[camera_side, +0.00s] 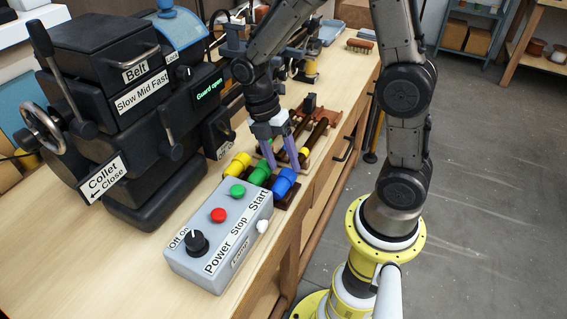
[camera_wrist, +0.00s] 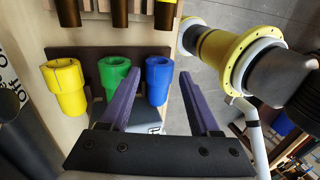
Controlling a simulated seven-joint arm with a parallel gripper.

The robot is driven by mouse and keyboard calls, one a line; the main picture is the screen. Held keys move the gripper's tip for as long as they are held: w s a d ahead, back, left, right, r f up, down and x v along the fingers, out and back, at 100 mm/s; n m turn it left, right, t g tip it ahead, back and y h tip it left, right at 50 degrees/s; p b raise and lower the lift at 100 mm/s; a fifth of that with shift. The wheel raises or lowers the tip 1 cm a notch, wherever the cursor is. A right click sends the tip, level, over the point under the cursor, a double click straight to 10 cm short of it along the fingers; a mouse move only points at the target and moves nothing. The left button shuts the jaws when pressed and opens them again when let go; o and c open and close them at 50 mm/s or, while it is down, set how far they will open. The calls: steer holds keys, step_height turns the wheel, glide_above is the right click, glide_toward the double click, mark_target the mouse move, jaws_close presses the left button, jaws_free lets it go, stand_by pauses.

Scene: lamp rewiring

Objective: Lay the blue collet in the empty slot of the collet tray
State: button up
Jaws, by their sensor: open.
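The blue collet (camera_side: 284,181) is at the right end of a row with a green collet (camera_side: 259,173) and a yellow collet (camera_side: 237,165). In the wrist view the blue collet (camera_wrist: 158,80) is also the rightmost of the row. The dark brown collet tray (camera_wrist: 92,66) shows around the collets; I cannot make out an empty slot. My gripper (camera_side: 284,164) is open, with its purple fingers pointing down over the row. In the wrist view the blue collet appears between the fingers of my gripper (camera_wrist: 160,75); I cannot tell whether they touch it.
A grey control box (camera_side: 218,242) with a knob and buttons stands in front of the row. A dark machine (camera_side: 140,110) stands to the left. Dark rods (camera_side: 317,137) lie on a rack behind my gripper. The bench edge runs close on the right.

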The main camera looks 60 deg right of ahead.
steer(key=shift+v, duration=1.95)
steer(key=shift+o, duration=0.2)
steer(key=o, duration=0.5)
